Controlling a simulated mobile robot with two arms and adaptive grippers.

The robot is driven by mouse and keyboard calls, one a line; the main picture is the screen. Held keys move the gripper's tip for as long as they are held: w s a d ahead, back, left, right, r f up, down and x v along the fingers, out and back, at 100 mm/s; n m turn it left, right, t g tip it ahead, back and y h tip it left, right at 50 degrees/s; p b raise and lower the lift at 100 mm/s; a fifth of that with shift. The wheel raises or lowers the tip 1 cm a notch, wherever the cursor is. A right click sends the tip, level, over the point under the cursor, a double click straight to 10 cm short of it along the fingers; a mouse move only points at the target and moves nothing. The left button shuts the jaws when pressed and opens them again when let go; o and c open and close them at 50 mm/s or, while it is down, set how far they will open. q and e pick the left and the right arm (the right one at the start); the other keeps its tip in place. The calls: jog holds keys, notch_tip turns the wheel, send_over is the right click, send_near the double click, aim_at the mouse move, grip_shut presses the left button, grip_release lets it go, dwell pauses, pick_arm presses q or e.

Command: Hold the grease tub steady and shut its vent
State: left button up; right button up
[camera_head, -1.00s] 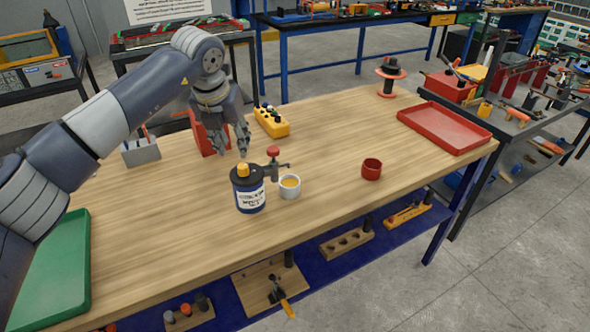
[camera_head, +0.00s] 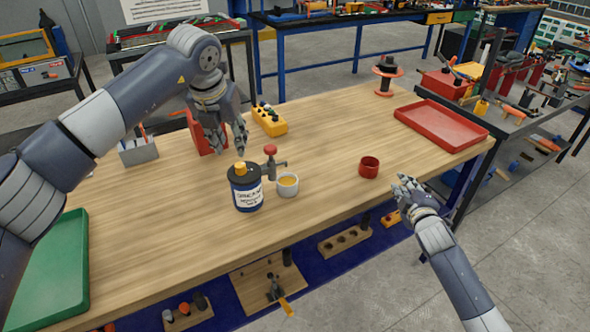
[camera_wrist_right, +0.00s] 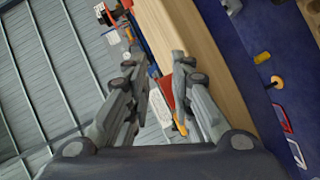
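The grease tub (camera_head: 246,188) is a dark blue cylinder with a white label and stands upright on the wooden table. A yellow cap (camera_head: 240,168) sits on its top. A tap with a red knob (camera_head: 270,149) sticks out from its right side. My left gripper (camera_head: 229,146) hangs above and behind the tub, open, empty and apart from it. My right gripper (camera_head: 403,186) is at the table's front edge, right of the tub and well apart from it. In the right wrist view its fingers (camera_wrist_right: 160,78) are spread with nothing between them.
A white cup (camera_head: 287,190) with yellowish contents stands under the tap. A red cup (camera_head: 368,168) stands between the tub and my right gripper. A red tray (camera_head: 442,122), a yellow box (camera_head: 270,124) and a green tray (camera_head: 52,275) lie on the table. The front middle is clear.

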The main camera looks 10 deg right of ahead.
jog(key=w+a+r+n+t+y, duration=0.1)
jog(key=a+r+n+y, duration=0.2)
jog(key=a, duration=0.5)
jog(key=w+a+r+n+t+y, duration=0.1)
jog(key=a+r+n+y, duration=0.15)
jog(key=a, duration=0.55)
jog(key=n+y, duration=0.5)
jog(key=n, duration=0.1)
send_near(275, 152)
jog(key=w, duration=0.2)
jog(key=shift+g, duration=0.3)
jog(key=x, duration=1)
jog(key=shift+a+r, duration=0.25)
jog(key=shift+a, duration=0.2)
grip_shut()
